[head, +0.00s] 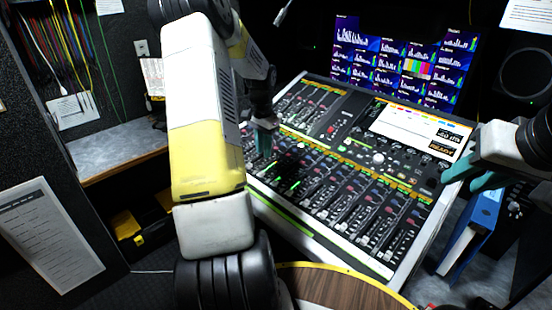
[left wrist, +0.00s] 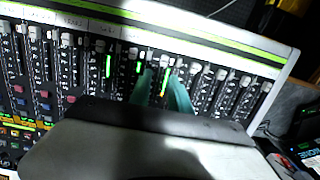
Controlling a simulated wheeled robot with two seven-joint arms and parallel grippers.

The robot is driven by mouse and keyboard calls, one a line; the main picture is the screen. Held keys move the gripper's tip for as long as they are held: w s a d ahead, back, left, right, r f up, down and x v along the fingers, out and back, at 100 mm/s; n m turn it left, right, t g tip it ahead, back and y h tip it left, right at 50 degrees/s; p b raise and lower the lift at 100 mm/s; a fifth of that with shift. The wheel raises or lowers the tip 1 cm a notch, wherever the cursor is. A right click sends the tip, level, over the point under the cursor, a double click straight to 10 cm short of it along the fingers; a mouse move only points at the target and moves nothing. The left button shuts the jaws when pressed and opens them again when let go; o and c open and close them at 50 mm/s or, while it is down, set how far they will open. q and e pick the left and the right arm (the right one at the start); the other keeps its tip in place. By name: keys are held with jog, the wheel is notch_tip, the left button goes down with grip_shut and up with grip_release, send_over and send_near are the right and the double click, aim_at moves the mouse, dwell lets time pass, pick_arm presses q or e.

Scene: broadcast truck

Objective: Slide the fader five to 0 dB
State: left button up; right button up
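The mixing console (head: 341,250) is a tilted panel with a row of channel faders and lit green meters. The left wrist view shows the fader row (left wrist: 225,92) from above. I cannot tell which cap is fader five. My left gripper (head: 264,140) points down at the console's left part. In the left wrist view its teal fingertips (left wrist: 159,76) stand apart, with a narrow gap over the faders near a lit green meter. No cap is clearly held, and contact is unclear. My right gripper (head: 466,178) is open and empty beside the console's right edge.
Several monitors (head: 402,60) stand behind the console. A blue binder (head: 472,232) stands at its right. A wood-topped round surface (head: 335,287) is in front. A grey counter (head: 115,147) and hanging cables are at the left. My left arm hides part of the console's left side.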

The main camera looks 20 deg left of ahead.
aim_at(262, 172)
pick_arm(q)
jog(key=shift+w+a+f, duration=0.1)
jog(key=shift+a+f, duration=0.2)
jog(key=shift+f, duration=0.25)
jog(key=shift+a+f, duration=0.25)
jog(key=shift+f, duration=0.3)
notch_tip(262, 172, down, 7)
jog(key=shift+f, duration=0.2)
grip_shut()
dwell(0.6)
